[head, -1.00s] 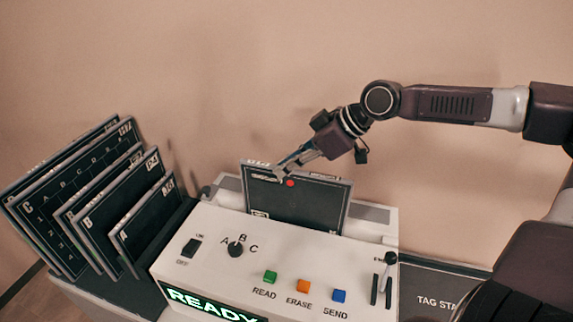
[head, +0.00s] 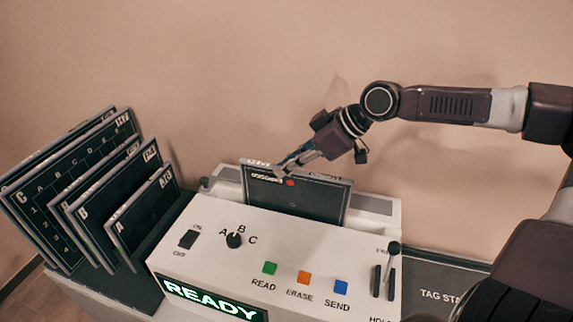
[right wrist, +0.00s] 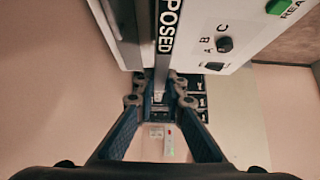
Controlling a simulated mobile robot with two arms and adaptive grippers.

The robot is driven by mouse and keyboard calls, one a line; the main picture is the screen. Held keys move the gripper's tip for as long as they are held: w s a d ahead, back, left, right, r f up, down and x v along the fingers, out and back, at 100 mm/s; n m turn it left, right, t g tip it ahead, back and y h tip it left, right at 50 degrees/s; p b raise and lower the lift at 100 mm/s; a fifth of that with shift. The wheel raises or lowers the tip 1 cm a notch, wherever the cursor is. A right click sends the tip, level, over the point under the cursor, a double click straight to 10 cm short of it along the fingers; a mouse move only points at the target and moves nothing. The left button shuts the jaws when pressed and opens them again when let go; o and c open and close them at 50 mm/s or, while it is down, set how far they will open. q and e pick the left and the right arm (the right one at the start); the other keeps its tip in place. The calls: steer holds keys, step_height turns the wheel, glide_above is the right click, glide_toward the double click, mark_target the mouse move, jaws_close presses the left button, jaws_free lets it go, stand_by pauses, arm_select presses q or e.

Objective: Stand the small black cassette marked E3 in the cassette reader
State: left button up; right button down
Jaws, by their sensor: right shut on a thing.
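A black cassette (head: 312,203) with a pale frame and a red dot stands upright in the slot at the back of the white cassette reader (head: 215,218). Its lower part is hidden inside the reader. I cannot read an E3 mark on it; the right wrist view shows part of a label ending in "POSED" on the cassette (right wrist: 166,30). My right gripper (head: 282,166) is shut on the cassette's top edge, left of its middle. Its fingers also show in the right wrist view (right wrist: 161,88). My left gripper is not in view.
A dark rack (head: 158,235) at the left holds several larger cassettes marked A, B and C, leaning. The reader's front has a lit READY display (head: 213,301), a knob (head: 234,241), coloured buttons and a lever (head: 393,250). A dark tag station mat (head: 440,275) lies to the right.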

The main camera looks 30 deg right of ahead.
mark_target(304, 172)
steer(key=shift+f+b, duration=1.15)
steer(key=shift+f, duration=0.2)
steer(key=c, duration=1.9)
jaws_free()
steer(key=shift+s+f, duration=0.1)
steer(key=shift+v, duration=6.05)
